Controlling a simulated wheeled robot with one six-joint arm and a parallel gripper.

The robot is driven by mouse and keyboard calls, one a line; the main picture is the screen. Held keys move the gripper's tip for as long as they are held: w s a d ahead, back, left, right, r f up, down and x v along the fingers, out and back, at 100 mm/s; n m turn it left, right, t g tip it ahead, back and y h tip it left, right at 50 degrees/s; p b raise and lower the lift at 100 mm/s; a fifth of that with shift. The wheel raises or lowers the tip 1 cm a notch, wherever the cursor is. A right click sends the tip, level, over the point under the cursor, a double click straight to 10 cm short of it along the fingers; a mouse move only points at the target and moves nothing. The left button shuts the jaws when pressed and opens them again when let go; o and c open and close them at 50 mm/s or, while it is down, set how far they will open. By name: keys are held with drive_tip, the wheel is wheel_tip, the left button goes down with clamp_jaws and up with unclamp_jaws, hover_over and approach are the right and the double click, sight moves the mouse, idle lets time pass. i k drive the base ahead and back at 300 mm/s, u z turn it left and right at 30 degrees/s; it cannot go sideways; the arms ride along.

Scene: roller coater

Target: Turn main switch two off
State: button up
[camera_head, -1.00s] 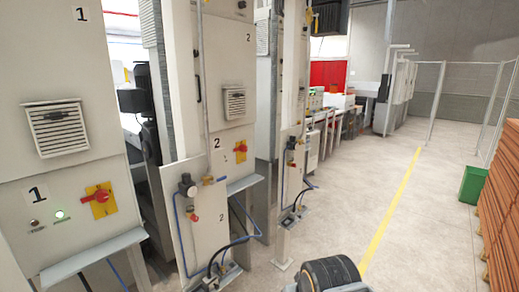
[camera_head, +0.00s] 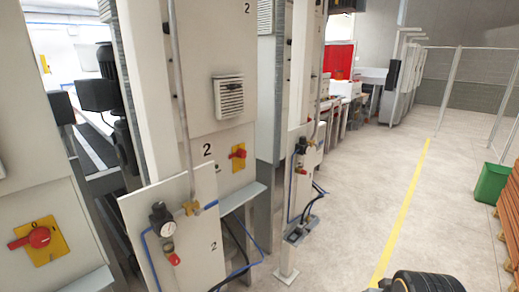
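Main switch two is a red rotary knob (camera_head: 238,153) on a yellow plate. It sits on the pale cabinet panel (camera_head: 228,178) marked 2, left of the picture's middle. The knob looks roughly level, but it is too small to read its position marks. Another red knob on a yellow plate, the switch on the nearer cabinet (camera_head: 38,238), is at the lower left. My gripper is not in view. A dark rounded part, seemingly of my arm, shows at the bottom right, well apart from the switch.
A board with a gauge (camera_head: 162,222) and blue hose stands in front of the panel's lower left. A ledge (camera_head: 240,199) juts out below switch two. A second post with a regulator (camera_head: 301,147) stands right of it. Grey floor (camera_head: 350,200) is open to the right.

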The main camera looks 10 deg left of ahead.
sight(241, 154)
drive_tip(key=u, duration=0.25)
drive_tip(key=i, duration=0.7)
drive_tip(key=u, duration=1.2)
drive_tip(key=i, duration=0.9)
drive_tip(key=u, duration=0.2)
